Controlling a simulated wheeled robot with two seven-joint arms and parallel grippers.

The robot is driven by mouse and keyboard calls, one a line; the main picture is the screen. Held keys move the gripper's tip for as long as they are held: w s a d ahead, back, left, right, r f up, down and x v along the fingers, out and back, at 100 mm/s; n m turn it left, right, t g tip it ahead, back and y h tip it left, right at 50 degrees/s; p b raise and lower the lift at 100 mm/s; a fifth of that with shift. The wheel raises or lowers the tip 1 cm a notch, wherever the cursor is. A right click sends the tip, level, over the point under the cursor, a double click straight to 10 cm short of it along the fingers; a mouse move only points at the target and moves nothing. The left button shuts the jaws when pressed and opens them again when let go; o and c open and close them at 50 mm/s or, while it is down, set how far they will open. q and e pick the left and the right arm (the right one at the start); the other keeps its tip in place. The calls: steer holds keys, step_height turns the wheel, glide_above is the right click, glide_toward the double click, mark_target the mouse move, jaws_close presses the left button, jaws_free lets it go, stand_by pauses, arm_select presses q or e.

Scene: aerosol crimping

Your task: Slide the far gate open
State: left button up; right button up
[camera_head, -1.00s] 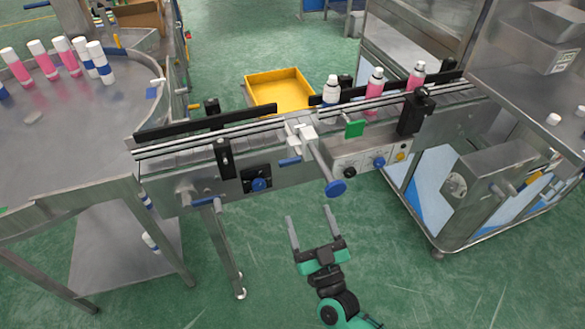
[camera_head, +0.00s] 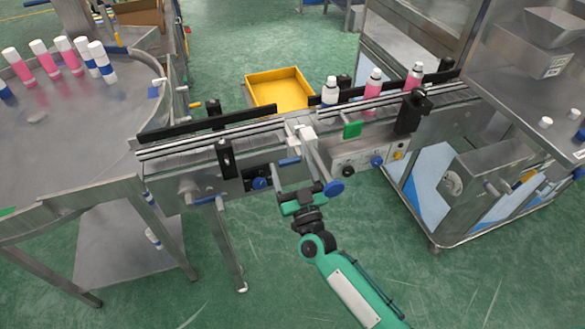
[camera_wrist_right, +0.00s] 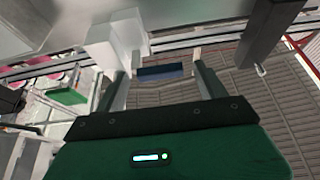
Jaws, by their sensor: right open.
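The conveyor (camera_head: 190,150) carries a gate mechanism at its middle: white blocks (camera_head: 307,133), a short blue handle (camera_head: 289,161) and a metal rod ending in a round blue knob (camera_head: 334,188). I cannot tell for certain which part is the far gate. My right gripper (camera_head: 293,172) is at the conveyor's front side, just left of the knob, fingers pointing toward the blue handle. In the right wrist view the open fingers (camera_wrist_right: 162,85) stand either side of the blue handle (camera_wrist_right: 160,72), beside a white block (camera_wrist_right: 115,40). Contact is unclear. My left gripper is not in view.
Several bottles, such as a pink one (camera_head: 373,85), stand on the belt at right. A control panel (camera_head: 362,158) is right of the knob. A round table (camera_head: 75,125) with bottles is at left. A yellow bin (camera_head: 278,88) lies behind the conveyor.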

steer(key=shift+c, duration=0.2)
steer(key=c, duration=1.2)
steer(key=s+p, duration=0.1)
steer(key=s, duration=0.1)
steer(key=s+d, duration=0.1)
steer(key=s, duration=0.1)
steer(key=s+p, duration=0.1)
steer(key=s, duration=0.1)
steer(key=shift+d+f+p, duration=0.2)
steer(key=shift+d+p, duration=0.15)
steer(key=shift+d, duration=0.05)
steer(key=shift+s, duration=0.1)
